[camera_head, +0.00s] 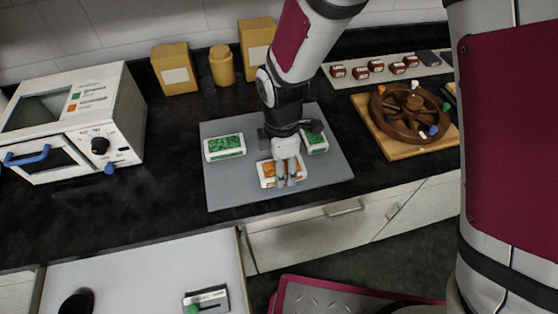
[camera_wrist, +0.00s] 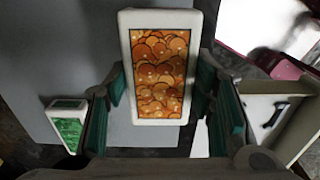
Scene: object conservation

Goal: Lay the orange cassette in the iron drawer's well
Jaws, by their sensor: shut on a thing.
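The orange cassette (camera_head: 268,174) is a white-rimmed block with an orange patterned face, over the front of the grey mat (camera_head: 225,192). My gripper (camera_head: 287,180) points down and is shut on it. In the wrist view the orange cassette (camera_wrist: 158,75) sits between the two green-padded fingers of my gripper (camera_wrist: 160,92). I cannot tell whether it touches the mat. A pale open surface at the lower left, perhaps a drawer (camera_head: 140,272), carries a small labelled panel (camera_head: 207,301) with a green knob. I cannot read the label, and no well is clearly visible.
Two green cassettes lie on the mat, one left (camera_head: 224,147) and one right (camera_head: 316,142), close to my gripper. A white oven-like device (camera_head: 75,120) stands left; a wooden wheel (camera_head: 410,110) on a board stands right. Yellow containers (camera_head: 222,66) stand behind.

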